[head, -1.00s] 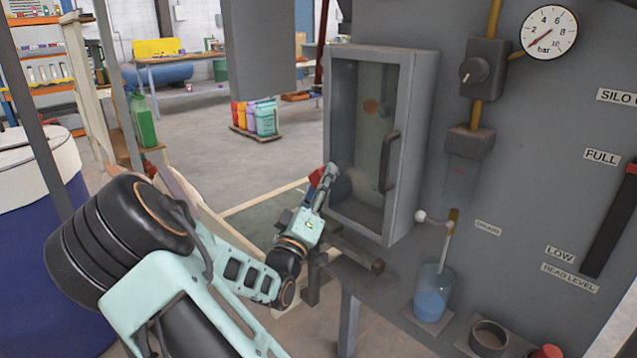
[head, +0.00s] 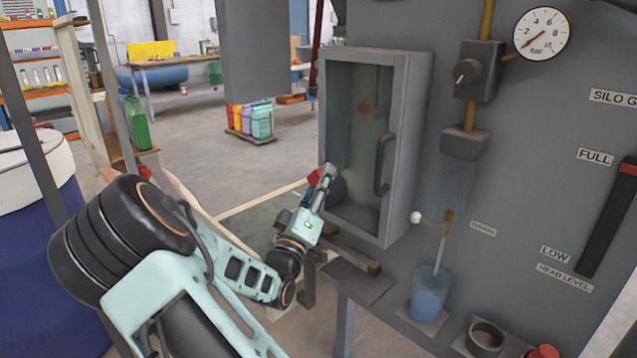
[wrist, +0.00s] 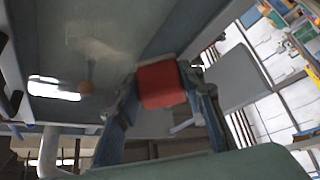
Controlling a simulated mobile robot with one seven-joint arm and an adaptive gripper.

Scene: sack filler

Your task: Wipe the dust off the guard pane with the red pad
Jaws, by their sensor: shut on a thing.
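The guard pane (head: 352,125) is the glazed front of a grey box on the machine wall, with a dark upright handle at its right. It looks hazy, and in the wrist view the pane (wrist: 110,22) shows a pale smear. My gripper (head: 326,176) is at the lower left edge of the pane, shut on the red pad (head: 315,178). In the wrist view the red pad (wrist: 161,84) sits between the fingers, close to the pane's edge. I cannot tell whether the pad touches the glass.
The handle (head: 385,165) stands out from the box front. A ledge (head: 357,280) lies below the box, and a cup of blue liquid (head: 430,295) stands right of it. A grey post (head: 258,45) hangs left of the box. Open floor lies behind my gripper.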

